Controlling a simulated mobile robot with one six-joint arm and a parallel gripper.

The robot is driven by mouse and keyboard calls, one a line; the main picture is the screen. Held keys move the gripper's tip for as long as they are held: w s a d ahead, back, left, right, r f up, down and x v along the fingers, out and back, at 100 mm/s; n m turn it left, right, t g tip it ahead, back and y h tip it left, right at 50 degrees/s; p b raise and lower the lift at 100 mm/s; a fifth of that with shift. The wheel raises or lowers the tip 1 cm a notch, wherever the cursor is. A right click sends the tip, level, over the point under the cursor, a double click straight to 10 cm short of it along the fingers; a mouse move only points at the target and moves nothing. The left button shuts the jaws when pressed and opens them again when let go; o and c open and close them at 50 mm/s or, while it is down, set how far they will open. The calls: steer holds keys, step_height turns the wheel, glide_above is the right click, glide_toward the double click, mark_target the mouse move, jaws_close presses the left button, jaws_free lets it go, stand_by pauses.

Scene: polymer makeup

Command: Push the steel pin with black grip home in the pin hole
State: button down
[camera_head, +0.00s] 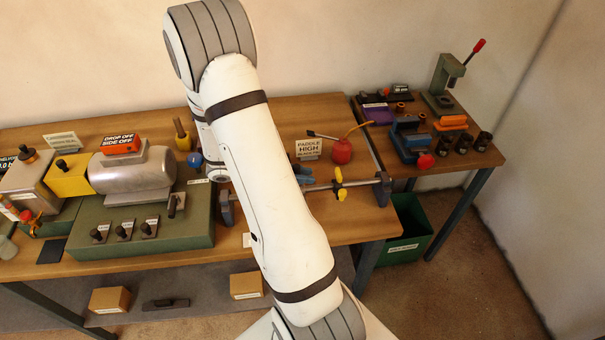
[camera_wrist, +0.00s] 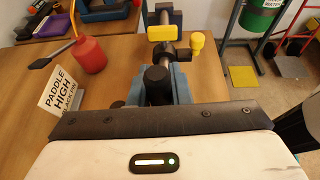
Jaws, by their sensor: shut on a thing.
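The black grip of the steel pin (camera_wrist: 157,86) shows in the wrist view as a short dark cylinder with its round end up. My gripper (camera_wrist: 160,78) is shut on it, with blue finger-like parts on both sides. The steel shank is hidden below the grip. I cannot make out the pin hole or tell how deep the pin sits.
The "PADDLE HIGH" sign (camera_wrist: 60,92) and red oil can (camera_wrist: 90,55) stand close on the left in the wrist view. A green base with a steel cylinder (camera_head: 132,175) stands left of my arm. A second bench (camera_head: 471,158) carries vise, press and cups.

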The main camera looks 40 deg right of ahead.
steer(key=shift+f+b, duration=0.3)
steer(key=shift+f, duration=0.2)
steer(key=c, duration=1.3)
jaws_free()
steer(key=shift+o, duration=0.2)
steer(key=b+v, duration=0.1)
steer(key=v, duration=0.7)
steer(key=s+a+r+m+t+y, duration=0.5)
steer(key=a+r+m, duration=0.1)
steer(key=a, duration=0.2)
steer(key=s+a+r+m+t+y, duration=0.5)
steer(key=a+r+m+y, duration=0.1)
steer(key=a, duration=0.3)
steer(key=shift+s+a+r+y, duration=0.15)
steer(key=shift+a+r+y, duration=0.15)
steer(key=shift+r, duration=0.25)
